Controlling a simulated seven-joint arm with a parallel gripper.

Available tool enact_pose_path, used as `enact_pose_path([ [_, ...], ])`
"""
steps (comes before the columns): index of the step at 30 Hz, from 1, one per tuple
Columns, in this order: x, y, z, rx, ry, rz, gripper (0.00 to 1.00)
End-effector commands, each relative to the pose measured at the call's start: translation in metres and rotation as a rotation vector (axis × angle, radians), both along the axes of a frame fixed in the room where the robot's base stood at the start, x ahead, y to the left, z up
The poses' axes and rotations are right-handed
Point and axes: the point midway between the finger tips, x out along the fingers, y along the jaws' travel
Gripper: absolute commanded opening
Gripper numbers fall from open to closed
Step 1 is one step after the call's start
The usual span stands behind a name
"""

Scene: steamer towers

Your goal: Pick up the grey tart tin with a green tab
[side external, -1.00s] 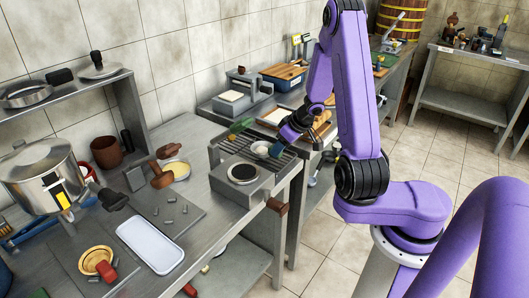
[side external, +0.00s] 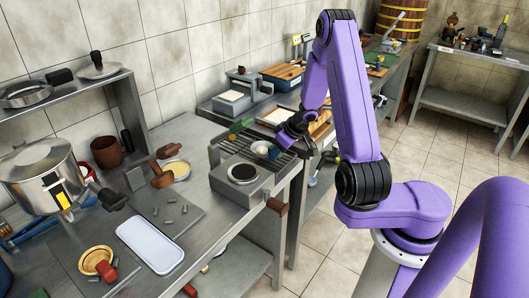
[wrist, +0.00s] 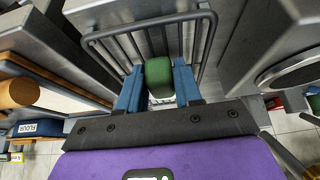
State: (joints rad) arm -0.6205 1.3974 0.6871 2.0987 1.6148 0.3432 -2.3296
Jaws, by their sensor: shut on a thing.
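In the wrist view, my gripper (wrist: 158,85) is shut on a green tab (wrist: 158,77), with a blue finger on each side of it. The tab belongs with the grey tart tin, but the tin's body is not clearly visible in that view. In the side view, my gripper (side external: 278,151) is low over the wire rack. A small pale grey round dish (side external: 260,148) is just left of it; it looks like the tin, though the fingers and wrist hide the tab there.
The wire rack (wrist: 103,41) is beneath the gripper. A grey burner block (side external: 242,180) stands in front of it. A green-ended thing (side external: 240,125) lies at the rack's back left. A white tray (side external: 150,245) and a yellow dish (side external: 95,260) are on the near counter.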

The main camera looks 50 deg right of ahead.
Motion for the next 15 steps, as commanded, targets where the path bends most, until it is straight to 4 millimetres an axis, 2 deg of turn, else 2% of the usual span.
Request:
enact_pose_path([
  [15, 0.0, 0.0, 0.013, 0.0, -0.001, 0.0, 0.0],
])
